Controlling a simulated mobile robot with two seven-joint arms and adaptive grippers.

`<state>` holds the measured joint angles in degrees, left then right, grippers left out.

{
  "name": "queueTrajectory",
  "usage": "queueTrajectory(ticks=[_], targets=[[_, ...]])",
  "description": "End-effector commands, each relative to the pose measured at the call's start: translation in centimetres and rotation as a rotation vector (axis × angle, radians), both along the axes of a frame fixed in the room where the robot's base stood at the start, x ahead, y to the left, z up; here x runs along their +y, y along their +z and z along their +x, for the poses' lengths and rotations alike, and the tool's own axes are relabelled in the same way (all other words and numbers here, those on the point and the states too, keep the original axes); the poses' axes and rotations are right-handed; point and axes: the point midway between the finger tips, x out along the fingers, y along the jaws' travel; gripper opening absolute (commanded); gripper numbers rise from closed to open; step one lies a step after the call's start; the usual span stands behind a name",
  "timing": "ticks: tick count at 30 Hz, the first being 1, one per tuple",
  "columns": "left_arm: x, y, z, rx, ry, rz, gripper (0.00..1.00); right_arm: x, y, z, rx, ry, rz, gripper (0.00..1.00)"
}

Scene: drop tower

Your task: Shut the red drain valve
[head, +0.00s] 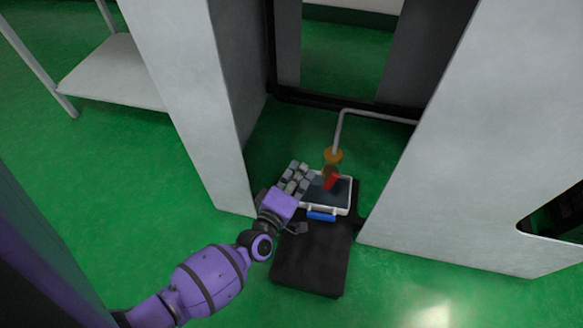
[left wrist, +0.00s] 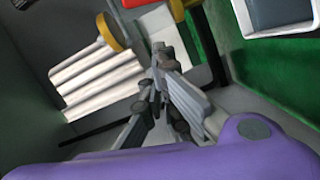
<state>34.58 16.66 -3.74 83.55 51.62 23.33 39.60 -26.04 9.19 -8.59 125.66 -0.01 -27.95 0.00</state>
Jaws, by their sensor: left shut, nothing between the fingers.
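The red valve handle (head: 332,181) shows in the head view as a short tilted bar over the tray. It sits just below the orange-yellow disc (head: 333,156) on the grey pipe (head: 338,132). In the left wrist view only a red piece (left wrist: 130,3) shows at the top edge, cut off, near a yellow disc (left wrist: 115,32). My left gripper (head: 302,170) is shut and empty, a little left of the red handle. Its closed fingers (left wrist: 158,48) show in the left wrist view, seemingly apart from the red piece. My right gripper is out of view.
A white-rimmed tray (head: 345,209) with a blue handle (head: 321,216) lies below the valve on a black platform (head: 310,270). Tall grey walls (head: 185,90) (head: 480,130) flank the opening on both sides. A white shelf (head: 110,75) stands at left. Green floor lies open in front.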

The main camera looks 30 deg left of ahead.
Motion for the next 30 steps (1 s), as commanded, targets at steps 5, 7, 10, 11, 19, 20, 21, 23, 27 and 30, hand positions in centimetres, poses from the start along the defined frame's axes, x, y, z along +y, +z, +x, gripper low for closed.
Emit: queueTrajectory(ticks=[5,7,10,11,19,20,21,23,27,30], targets=[[-2.5,-0.8,0.3,0.004,-0.002,-0.005,0.0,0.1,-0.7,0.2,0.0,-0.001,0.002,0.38],[-2.9,-0.9,0.4,0.004,-0.002,-0.004,0.0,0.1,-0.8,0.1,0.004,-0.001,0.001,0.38],[-3.2,-0.9,0.5,0.005,-0.003,-0.002,0.0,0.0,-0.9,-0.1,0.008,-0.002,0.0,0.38],[-3.2,-0.9,0.5,0.005,-0.003,-0.002,0.0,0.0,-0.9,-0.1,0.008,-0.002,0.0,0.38],[-3.3,-0.9,0.5,0.004,-0.003,-0.001,0.0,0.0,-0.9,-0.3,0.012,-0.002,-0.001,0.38],[-3.3,-0.9,0.5,0.005,-0.003,-0.001,0.0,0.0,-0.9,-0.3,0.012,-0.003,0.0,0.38],[-3.3,-0.8,0.5,0.005,-0.003,0.001,0.0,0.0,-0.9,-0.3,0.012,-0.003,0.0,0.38],[-3.3,-0.7,0.5,0.007,-0.002,0.008,0.0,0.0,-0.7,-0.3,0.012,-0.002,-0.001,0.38],[-3.4,-0.4,0.6,0.015,-0.002,0.04,0.0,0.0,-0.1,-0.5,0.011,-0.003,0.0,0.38],[-3.5,-0.5,0.6,0.019,-0.003,0.052,0.0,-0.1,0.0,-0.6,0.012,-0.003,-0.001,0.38]])
